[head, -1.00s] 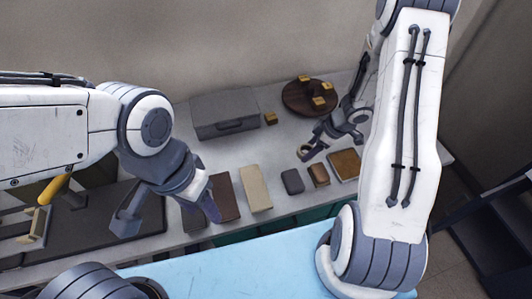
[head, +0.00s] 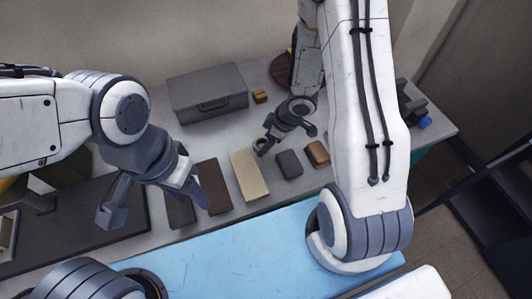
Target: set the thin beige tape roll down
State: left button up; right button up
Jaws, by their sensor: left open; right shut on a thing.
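The thin beige tape roll (head: 261,143) is small and partly hidden at the fingers of my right gripper (head: 268,139). My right gripper is shut on the roll and holds it over the grey table, near the far end of a cream block. Whether the roll touches the table cannot be told. My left gripper (head: 155,204) is open and empty, over the table's left part beside a dark block.
A row holds a dark block (head: 180,210), a brown block (head: 212,187), the cream block (head: 249,175), a dark grey box (head: 289,164) and a brown box (head: 317,153). A grey case (head: 208,92) and a small yellow block (head: 260,97) stand behind. Bare table (head: 225,138) lies before the case.

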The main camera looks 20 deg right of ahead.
jog(key=shift+a+f+b, duration=0.1)
jog(key=shift+f+b, duration=0.8)
jog(key=shift+f, duration=1.1)
